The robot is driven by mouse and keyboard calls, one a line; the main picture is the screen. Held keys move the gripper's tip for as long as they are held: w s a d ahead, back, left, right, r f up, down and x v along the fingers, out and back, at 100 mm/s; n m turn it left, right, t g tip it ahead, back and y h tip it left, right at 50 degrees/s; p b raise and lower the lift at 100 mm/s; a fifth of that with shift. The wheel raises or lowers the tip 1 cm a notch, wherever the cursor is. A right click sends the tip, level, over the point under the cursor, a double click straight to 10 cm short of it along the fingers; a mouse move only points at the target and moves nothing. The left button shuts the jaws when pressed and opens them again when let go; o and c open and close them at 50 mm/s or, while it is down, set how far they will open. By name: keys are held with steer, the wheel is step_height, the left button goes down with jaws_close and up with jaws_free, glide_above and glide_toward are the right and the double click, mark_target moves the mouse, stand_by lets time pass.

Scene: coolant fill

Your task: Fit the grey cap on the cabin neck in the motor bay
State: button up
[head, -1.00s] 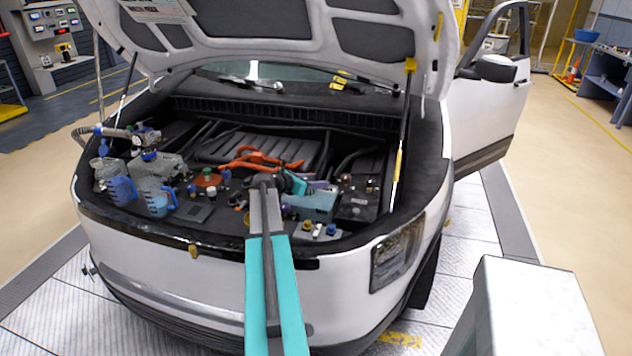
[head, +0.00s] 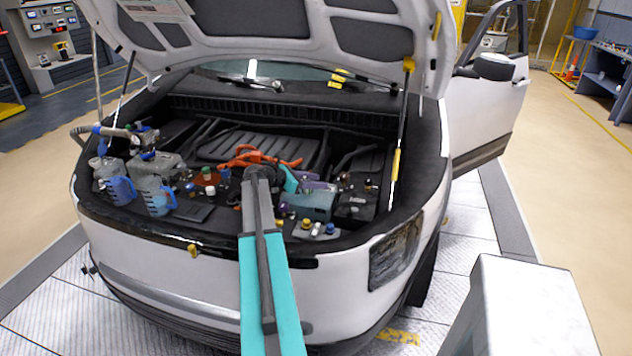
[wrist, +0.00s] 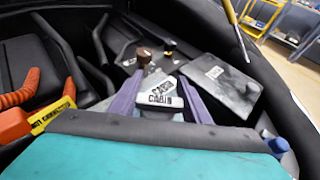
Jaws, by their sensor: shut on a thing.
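My gripper (wrist: 158,97) is in the motor bay, its two purple fingers pointing away from the wrist camera. It is shut on a pale grey piece, which I take to be the grey cap (wrist: 158,110). The piece lies between the fingers. Two white CABIN labels show there, one tilted behind the other; I cannot tell which belongs to the cap and which to the neck. The neck's opening is hidden, and I cannot tell whether the cap touches it. In the head view the purple fingers show small at the right of the bay, and the cap cannot be made out.
A brown cap (wrist: 143,56) and a dark cap with yellow (wrist: 168,47) stand just beyond the fingers. A dark labelled box (wrist: 222,88) lies to the right. Orange hoses (wrist: 20,92) run at the left. Blue jugs (head: 158,202) stand at the bay's left. The raised hood (head: 280,30) hangs above.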

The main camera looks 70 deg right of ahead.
steer(key=shift+a+f+m+g+y, duration=0.2)
steer(key=shift+m+g+y, duration=0.1)
steer(key=shift+y, duration=0.1)
steer(key=o, duration=0.7)
steer(key=shift+s, duration=0.1)
steer(key=o, duration=0.3)
steer(key=shift+r, duration=0.1)
steer(key=b+v, duration=0.3)
steer(key=v, duration=1)
steer(key=shift+w+a, duration=0.2)
steer(key=shift+w, duration=0.15)
steer(key=shift+r, duration=0.1)
